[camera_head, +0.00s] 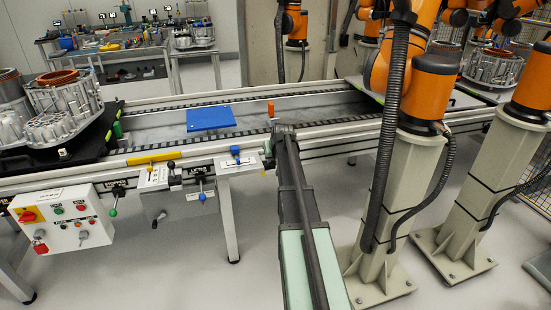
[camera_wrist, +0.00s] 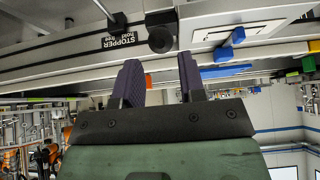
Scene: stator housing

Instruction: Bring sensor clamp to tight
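No part is readably labelled as the sensor clamp, so I cannot tell which one it is. In the wrist view my gripper (camera_wrist: 160,80) shows two dark purple fingers, spread apart with nothing held between them. A round dark knob (camera_wrist: 160,38) on the rail shows just beyond the fingertips, apart from them as far as I can see. Left of it is a black label (camera_wrist: 122,36) reading STOPPER, hold, free. In the head view a blue handle (camera_head: 235,152) sits on a white plate at the conveyor's front edge; my gripper's fingers cannot be made out there.
A blue plate (camera_head: 209,117) lies on the conveyor, with an orange piece (camera_head: 271,108) to its right. Below the front rail are a blue-tipped lever (camera_head: 202,196) and a green-tipped lever (camera_head: 113,211). A control box (camera_head: 62,217) hangs at the left.

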